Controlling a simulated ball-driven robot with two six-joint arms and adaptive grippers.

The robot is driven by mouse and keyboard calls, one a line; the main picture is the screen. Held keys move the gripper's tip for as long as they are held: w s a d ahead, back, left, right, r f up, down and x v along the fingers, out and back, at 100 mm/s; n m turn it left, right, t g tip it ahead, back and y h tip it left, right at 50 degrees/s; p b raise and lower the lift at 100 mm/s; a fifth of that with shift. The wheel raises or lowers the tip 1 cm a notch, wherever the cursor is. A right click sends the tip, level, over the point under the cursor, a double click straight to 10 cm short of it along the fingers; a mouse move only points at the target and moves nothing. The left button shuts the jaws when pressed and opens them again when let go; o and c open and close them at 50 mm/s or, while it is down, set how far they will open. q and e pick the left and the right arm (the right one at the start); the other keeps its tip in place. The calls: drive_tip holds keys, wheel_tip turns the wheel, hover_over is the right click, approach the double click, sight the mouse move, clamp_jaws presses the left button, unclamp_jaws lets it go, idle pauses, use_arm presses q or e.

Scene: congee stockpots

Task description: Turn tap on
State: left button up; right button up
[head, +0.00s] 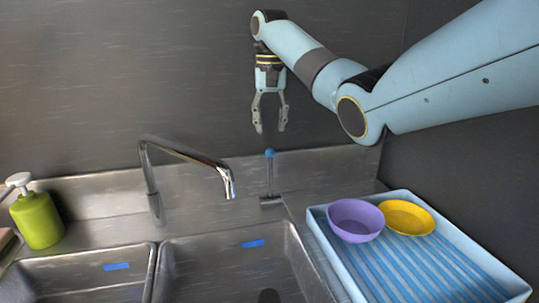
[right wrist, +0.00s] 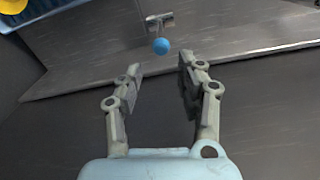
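The tap's curved metal spout (head: 188,155) rises behind the sink in the head view. Its lever (head: 270,178) stands upright to the right of the spout and ends in a blue ball knob (head: 269,153). My right gripper (head: 270,130) is open and points down, with its fingertips a little above the knob in the head view. In the right wrist view the blue knob (right wrist: 161,46) lies just beyond and between the open fingers (right wrist: 158,72). Nothing is between the fingers. I cannot see my left gripper.
The steel sink has two basins (head: 165,248), each with a blue mark. A green soap bottle (head: 38,220) stands at the left. A blue ribbed tray (head: 420,262) at the right holds a purple bowl (head: 355,220) and a yellow bowl (head: 408,217). A dark wall is behind.

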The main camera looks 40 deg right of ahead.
sight(270, 150)
drive_tip(key=shift+f, duration=0.2)
wheel_tip(270, 150, down, 3)
drive_tip(key=shift+r, duration=0.1)
wheel_tip(270, 150, down, 6)
drive_tip(key=shift+p, duration=0.5)
use_arm(q)
drive_tip(key=shift+s+a+r, duration=0.3)
drive_tip(key=shift+a+r, duration=0.15)
drive_tip(key=shift+r, duration=0.05)
use_arm(e)
drive_tip(key=shift+f, duration=0.7)
clamp_jaws()
use_arm(q)
drive_tip(key=shift+s+a, duration=0.1)
